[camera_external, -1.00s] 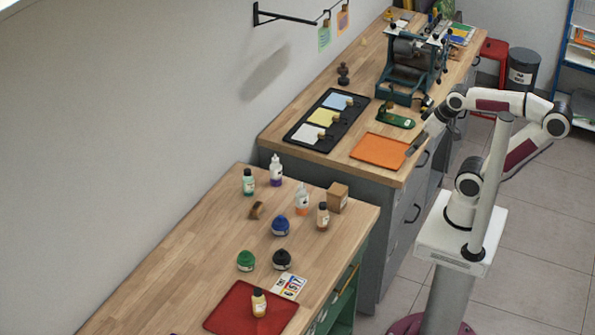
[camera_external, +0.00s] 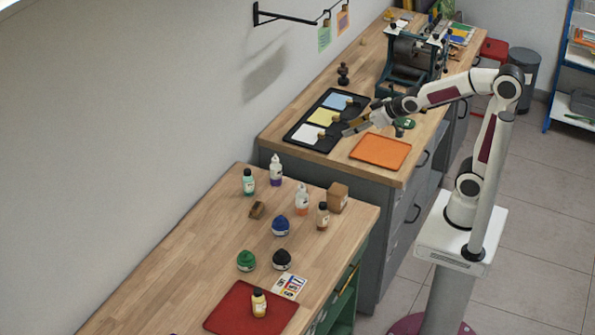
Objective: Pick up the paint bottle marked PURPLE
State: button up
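A clear bottle with purple at its bottom and a white nozzle (camera_external: 276,172) stands upright at the back of the near wooden bench, by the wall. Its label is too small to read. A teal bottle with a dark cap (camera_external: 248,184) stands to its left. My gripper (camera_external: 350,128) is in the air over the far bench, around the right edge of the black tray in the picture. It is well up and to the right of the purple bottle, apart from it. I cannot tell whether its fingers are open or shut.
The near bench also holds an orange bottle (camera_external: 302,200), a brown bottle (camera_external: 323,216), a wooden block (camera_external: 338,198), blue (camera_external: 280,226), green (camera_external: 246,261) and black (camera_external: 282,260) jars, and a red mat (camera_external: 230,308) with a yellow bottle (camera_external: 259,303). The bench's left part is clear.

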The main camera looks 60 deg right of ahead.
aim_at(276, 159)
jog(key=w+a+f+t+y, duration=0.1)
jog(key=w+a+f+t, duration=0.1)
jog(key=w, duration=0.5)
jog(key=w+a+f+n+t+y, duration=0.1)
jog(key=w+a+f+t, duration=0.2)
jog(key=w, duration=0.4)
jog(key=w+a+f+t+y, duration=0.1)
jog(key=w+a+f+t, duration=0.1)
jog(key=w+f, duration=0.3)
jog(key=shift+w+a+n+t, duration=0.3)
jog(key=shift+w+a, duration=0.25)
jog(key=shift+w, duration=0.55)
jog(key=shift+f, duration=0.1)
jog(key=shift+f, duration=0.15)
jog(key=shift+f, duration=2.75)
jog(key=shift+f, duration=0.1)
jog(key=shift+w+a+f, duration=0.15)
jog(key=shift+w, duration=0.65)
jog(key=shift+w+a+f, duration=0.2)
jog(key=shift+w, duration=0.6)
jog(key=shift+w+a+f, duration=0.15)
jog(key=shift+w, duration=0.65)
